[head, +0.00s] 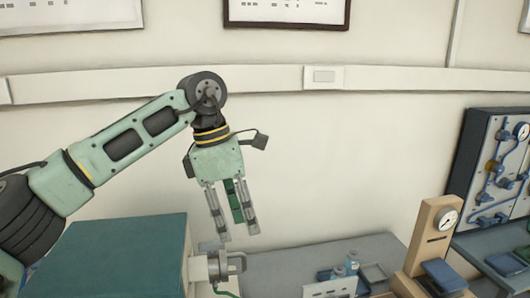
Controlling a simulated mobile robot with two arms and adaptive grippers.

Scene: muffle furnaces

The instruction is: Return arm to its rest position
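My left arm comes in from the left, bends at a dark round joint and hangs its pale green gripper (238,234) with the fingers pointing down. The two grey fingers stand apart. A dark green strip shows between them near the palm; I cannot tell whether it is part of the gripper. The gripper is in front of the wall, above a grey metal fitting in the picture, and appears clear of it. My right gripper is not in view.
A teal-topped box (115,250) stands at lower left, with the metal fitting (225,264) at its right side. A panel with blue pipes (500,170) is at right.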

